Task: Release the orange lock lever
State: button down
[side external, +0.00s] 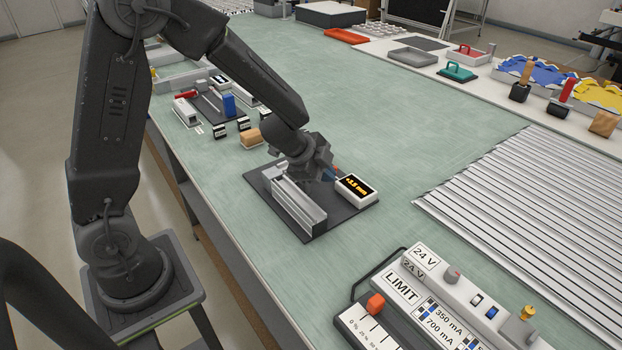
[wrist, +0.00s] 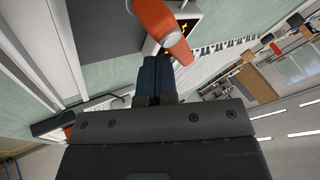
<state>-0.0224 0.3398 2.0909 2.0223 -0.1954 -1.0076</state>
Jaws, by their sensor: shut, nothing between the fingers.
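The orange lock lever (wrist: 158,22) shows large at the top of the wrist view, its rounded end pointing down and right. Only a sliver of orange shows beside my wrist in the side view. My gripper (wrist: 155,62) is shut and empty, with its dark blue fingertips just below the lever; I cannot tell whether they touch it. In the side view my gripper (side external: 329,175) is low over the fixture, largely hidden by my wrist. The fixture has a silver rail (side external: 300,205) on a dark base plate (side external: 330,219).
A white box with an orange-digit display (side external: 357,188) stands right beside my gripper. A control panel (side external: 440,280) with an orange knob (side external: 376,304) lies at the front. Small blocks and parts (side external: 228,104) stand behind. A ribbed metal surface (side external: 530,200) covers the right; green bench between is clear.

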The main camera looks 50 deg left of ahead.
jog(key=shift+w+a, duration=0.35)
jog(key=shift+w, duration=0.25)
jog(key=shift+w+a, duration=0.35)
jog(key=shift+w, duration=0.2)
jog(key=shift+w+a, duration=0.4)
jog(key=shift+a, duration=0.2)
jog(key=shift+r, duration=0.15)
jog(key=v, duration=1.3)
jog(key=shift+s+d+r, duration=0.15)
jog(key=shift+s+r, duration=0.1)
jog(key=shift+s, duration=0.05)
